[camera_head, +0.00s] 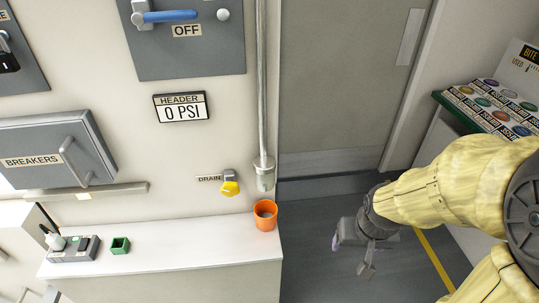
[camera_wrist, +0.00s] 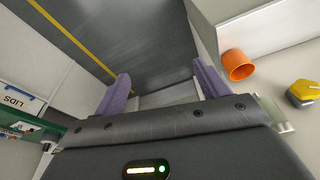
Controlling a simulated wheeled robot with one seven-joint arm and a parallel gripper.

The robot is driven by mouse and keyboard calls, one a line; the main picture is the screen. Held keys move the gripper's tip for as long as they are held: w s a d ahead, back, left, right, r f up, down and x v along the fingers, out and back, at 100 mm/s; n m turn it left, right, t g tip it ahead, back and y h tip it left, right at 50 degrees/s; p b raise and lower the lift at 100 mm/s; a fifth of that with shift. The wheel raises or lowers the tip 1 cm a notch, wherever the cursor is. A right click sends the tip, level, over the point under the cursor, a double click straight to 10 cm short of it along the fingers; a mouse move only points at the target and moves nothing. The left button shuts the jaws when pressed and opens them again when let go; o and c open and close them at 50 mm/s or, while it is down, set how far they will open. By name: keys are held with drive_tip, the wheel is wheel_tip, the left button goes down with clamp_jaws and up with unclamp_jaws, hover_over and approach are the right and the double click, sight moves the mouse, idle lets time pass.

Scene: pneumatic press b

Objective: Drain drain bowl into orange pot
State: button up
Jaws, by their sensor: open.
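The orange pot (camera_head: 265,215) stands upright near the right end of the white counter, just below and beside the drain bowl (camera_head: 265,178), a grey cup at the bottom of a vertical pipe. A yellow drain valve knob (camera_head: 230,188) sits on the wall left of the bowl, by a DRAIN label. My gripper (camera_head: 352,258) is open and empty, over the floor to the right of the counter. In the wrist view its two purple fingers (camera_wrist: 157,92) are spread apart. The orange pot (camera_wrist: 238,65) and the yellow knob (camera_wrist: 304,92) show to their right.
The white counter (camera_head: 190,257) has a small green box (camera_head: 120,246) and a grey device (camera_head: 73,250) at its left. A HEADER gauge (camera_head: 181,107) reads 0 PSI, and a blue lever (camera_head: 170,16) sits by OFF. A label board (camera_head: 490,108) stands at right. The floor is clear.

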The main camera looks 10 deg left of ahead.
idle(0.3)
drive_tip(key=n+t+y, duration=0.4)
drive_tip(key=n+t, duration=0.1)
drive_tip(key=t, duration=1)
approach(231, 192)
drive_tip(key=p+v, duration=0.1)
drive_tip(key=v, duration=0.4)
drive_tip(key=shift+w+r, duration=0.1)
drive_tip(key=p+x, duration=0.4)
drive_tip(key=x, duration=1.3)
drive_tip(key=shift+w+a+p, duration=0.15)
drive_tip(key=shift+p, duration=0.15)
